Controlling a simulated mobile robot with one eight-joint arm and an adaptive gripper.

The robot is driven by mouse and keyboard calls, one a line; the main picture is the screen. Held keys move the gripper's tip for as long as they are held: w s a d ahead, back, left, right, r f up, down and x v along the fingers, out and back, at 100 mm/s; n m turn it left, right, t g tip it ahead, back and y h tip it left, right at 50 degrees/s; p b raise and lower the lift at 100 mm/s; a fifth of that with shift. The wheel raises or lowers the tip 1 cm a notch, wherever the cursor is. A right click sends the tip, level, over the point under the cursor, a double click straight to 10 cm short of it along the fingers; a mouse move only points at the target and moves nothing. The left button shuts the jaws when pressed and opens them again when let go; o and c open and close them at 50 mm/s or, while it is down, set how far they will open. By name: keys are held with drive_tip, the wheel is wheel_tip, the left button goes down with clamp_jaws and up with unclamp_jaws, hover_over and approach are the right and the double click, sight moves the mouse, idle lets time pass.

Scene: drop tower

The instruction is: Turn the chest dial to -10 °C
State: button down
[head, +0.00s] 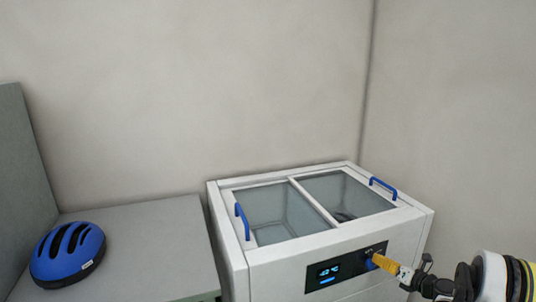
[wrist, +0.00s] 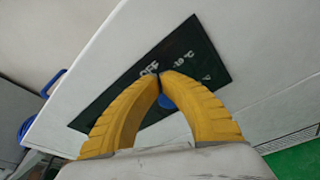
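The chest freezer (head: 250,265) stands at the right in the head view. Its black control panel (head: 345,268) has a lit display and a blue dial (head: 369,264) near its right end. My gripper (head: 375,260) reaches in from the right, its yellow fingertips at the dial. In the wrist view, the fingers of my gripper (wrist: 160,74) come together at the tips over the panel (wrist: 205,62). Part of the blue dial (wrist: 166,102) shows between the fingers.
The freezer top has two glass lids with blue handles (head: 241,222) (head: 383,187). A grey table (head: 150,235) stands to its left, with a blue helmet (head: 68,253) on it. Plain walls close off the back and right.

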drive_tip(key=s, duration=0.2)
drive_tip(key=s+d, duration=0.2)
drive_tip(key=s, duration=0.1)
drive_tip(key=shift+s, duration=0.3)
drive_tip(key=shift+w+a+f+m+t+h, duration=0.2)
drive_tip(key=shift+w+t, duration=0.35)
drive_tip(key=shift+w, duration=0.45)
drive_tip(key=shift+w+a+f+m+t+h, duration=0.1)
drive_tip(key=shift+w+a+f+m+t, duration=0.15)
drive_tip(key=shift+w+t, duration=0.5)
drive_tip(key=shift+w+a+f+m+t+h, duration=0.1)
drive_tip(key=shift+w+a+f+m+t, duration=0.15)
drive_tip(key=shift+w, duration=0.95)
